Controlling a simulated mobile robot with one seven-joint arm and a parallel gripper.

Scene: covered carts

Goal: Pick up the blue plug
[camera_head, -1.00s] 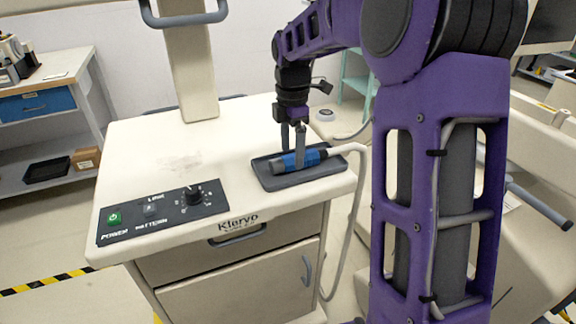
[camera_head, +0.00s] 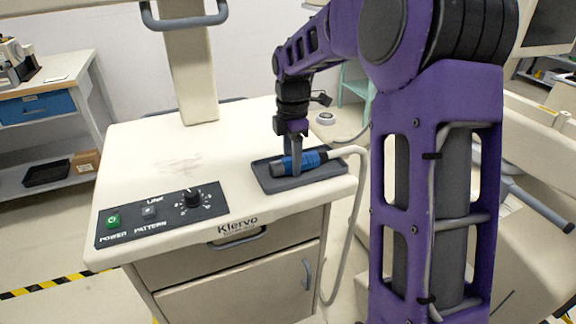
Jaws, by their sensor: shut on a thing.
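The blue plug (camera_head: 309,160) is a cylinder with dark ends and a pale cable running off its right end. It lies along the dark shallow tray (camera_head: 272,186) at the right side of the cart top. My gripper (camera_head: 296,168) points down from above and is shut on the plug, left of its middle. One finger shows in front of the plug; the far finger is mostly hidden. The plug appears at tray level; I cannot tell whether it is clear of the tray floor.
The white cart top (camera_head: 150,150) carries a black control panel (camera_head: 165,212) with a green button and a knob. A beige post (camera_head: 190,80) with a handle rises at the back. The pale cable (camera_head: 357,190) hangs down the cart's right side. The left half of the top is mostly clear.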

